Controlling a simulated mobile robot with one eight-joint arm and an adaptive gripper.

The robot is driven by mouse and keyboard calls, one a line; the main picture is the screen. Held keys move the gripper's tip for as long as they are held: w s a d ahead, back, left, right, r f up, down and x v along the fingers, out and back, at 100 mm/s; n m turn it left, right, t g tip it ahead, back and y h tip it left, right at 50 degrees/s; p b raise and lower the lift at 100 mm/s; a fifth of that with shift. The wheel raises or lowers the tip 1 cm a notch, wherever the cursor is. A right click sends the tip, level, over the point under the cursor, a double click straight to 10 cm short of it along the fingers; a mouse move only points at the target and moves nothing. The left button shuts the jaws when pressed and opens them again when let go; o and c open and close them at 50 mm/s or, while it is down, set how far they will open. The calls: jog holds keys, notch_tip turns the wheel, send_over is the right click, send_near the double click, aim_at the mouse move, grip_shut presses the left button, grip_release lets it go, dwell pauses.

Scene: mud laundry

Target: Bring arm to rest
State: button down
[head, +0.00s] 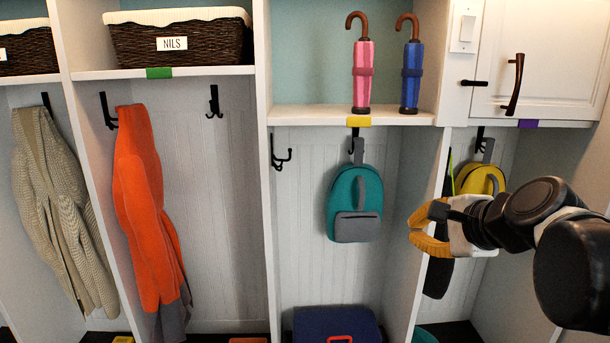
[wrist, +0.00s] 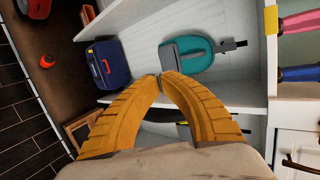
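My gripper (head: 416,229) has yellow-orange fingers and hangs in the right part of the head view, in front of the cubby divider and the yellow backpack (head: 481,179). In the wrist view the two curved fingers of my gripper (wrist: 160,80) come together at their tips. Nothing shows between them. My dark arm reaches in from the right edge of the head view. The teal backpack (head: 354,203) hangs to the left of my gripper, and it also shows in the wrist view (wrist: 192,56) beyond the fingertips, with no contact that I can make out.
A pink umbrella (head: 362,76) and a blue umbrella (head: 411,77) stand on the shelf above. An orange jacket (head: 146,211) and a beige cardigan (head: 58,207) hang at the left. A navy suitcase (wrist: 107,65) stands low. A white cabinet (head: 548,60) is at upper right.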

jog(key=s+a+f+n+g+h+b, duration=0.1)
jog(key=s+f+n+b, duration=0.4)
jog(key=f, duration=0.7)
jog(key=s+f+n+g+h+b, duration=0.1)
jog(key=s+f+n+b, duration=0.4)
jog(key=f, duration=0.7)
jog(key=s+a+f+n+g+h+b, duration=0.1)
jog(key=s+f+n+b, duration=0.4)
jog(key=f, duration=0.7)
jog(key=shift+s+a+n+g, duration=0.3)
jog(key=shift+s+n+g, duration=0.3)
jog(key=shift+s+n, duration=0.4)
